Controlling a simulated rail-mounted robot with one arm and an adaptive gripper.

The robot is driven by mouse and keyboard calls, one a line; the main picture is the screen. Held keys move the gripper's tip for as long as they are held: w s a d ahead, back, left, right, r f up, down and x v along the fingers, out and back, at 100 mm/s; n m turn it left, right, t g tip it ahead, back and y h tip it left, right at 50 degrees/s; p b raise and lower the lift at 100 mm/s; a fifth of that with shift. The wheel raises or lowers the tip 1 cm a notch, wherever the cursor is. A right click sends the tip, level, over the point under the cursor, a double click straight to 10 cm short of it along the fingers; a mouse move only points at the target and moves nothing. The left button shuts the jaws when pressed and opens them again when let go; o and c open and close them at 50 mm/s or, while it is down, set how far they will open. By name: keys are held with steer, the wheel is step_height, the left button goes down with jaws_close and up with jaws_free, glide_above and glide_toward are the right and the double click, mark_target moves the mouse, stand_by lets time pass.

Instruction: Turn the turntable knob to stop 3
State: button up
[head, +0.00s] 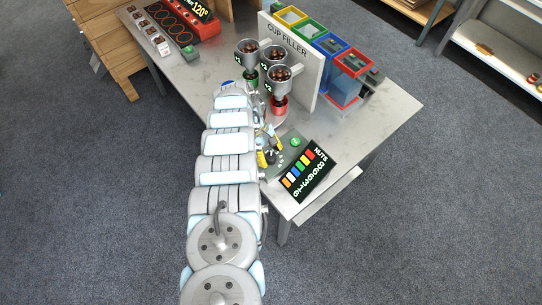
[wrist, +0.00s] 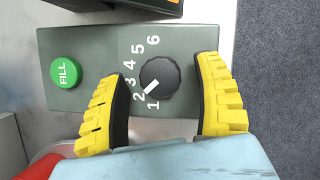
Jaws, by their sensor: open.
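The turntable knob (wrist: 166,68) is black and round, with a white pointer line that aims down-left at the numeral 2. The numerals 1 to 6 curve around its left side on the grey-green control box (wrist: 85,100). My gripper (wrist: 164,76) is open, its yellow fingers with dark inner pads on either side of the knob. Gaps show between each pad and the knob.
A green FILL button (wrist: 66,73) is left of the knob. A NUTS display (head: 307,173) stands beside the box. The funnels (head: 279,82) with chestnuts stand before the CUP FILLER panel (head: 290,55). Coloured bins (head: 352,62) are behind it. The table (head: 385,115) is bare at right.

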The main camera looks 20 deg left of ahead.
steer(key=shift+d+f, duration=0.15)
steer(key=shift+f, duration=0.25)
steer(key=c, duration=1.2)
steer(key=shift+f+b, duration=0.15)
steer(key=shift+b, duration=0.25)
steer(key=shift+m+b, duration=0.3)
steer(key=shift+m, duration=0.1)
steer(key=m+g+b, duration=0.1)
steer(key=m+b, duration=0.1)
steer(key=shift+f+b, duration=0.15)
steer(key=shift+b, duration=0.2)
steer(key=m+b, duration=0.2)
steer(key=b, duration=0.1)
steer(key=shift+g+y, duration=0.4)
steer(key=shift+r+m+b, duration=0.25)
steer(key=shift+m+b, duration=0.1)
steer(key=shift+m, duration=0.25)
